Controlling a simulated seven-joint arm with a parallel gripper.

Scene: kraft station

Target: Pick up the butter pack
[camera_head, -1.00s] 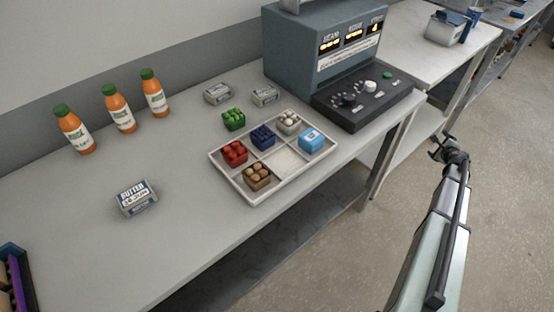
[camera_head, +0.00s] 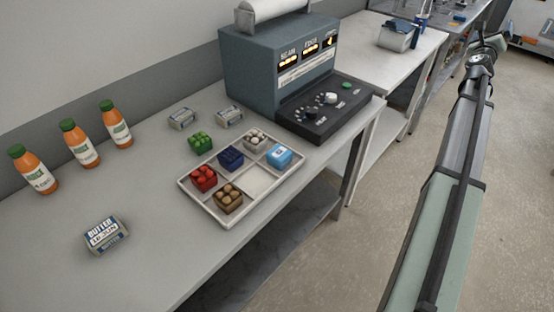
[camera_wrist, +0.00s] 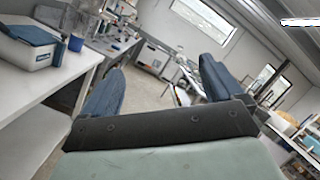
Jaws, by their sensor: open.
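A butter pack (camera_head: 105,235), a small white and blue box labelled BUTTER, lies at the front left of the grey table. Two similar small packs, one (camera_head: 182,117) and another (camera_head: 229,115), lie near the back by the machine; their labels are too small to read. My gripper (camera_head: 494,42) is at the upper right, beyond the table's right side and far from the butter packs. In the wrist view its two blue fingers (camera_wrist: 160,88) are spread apart with nothing between them. No butter pack shows in the wrist view.
A divided tray (camera_head: 217,216) holds several coloured items, with a green one (camera_head: 200,142) beside it. Several orange bottles (camera_head: 76,142) stand at the back left. A blue-grey machine (camera_head: 262,75) stands at the table's far end. Table around the front butter pack is clear.

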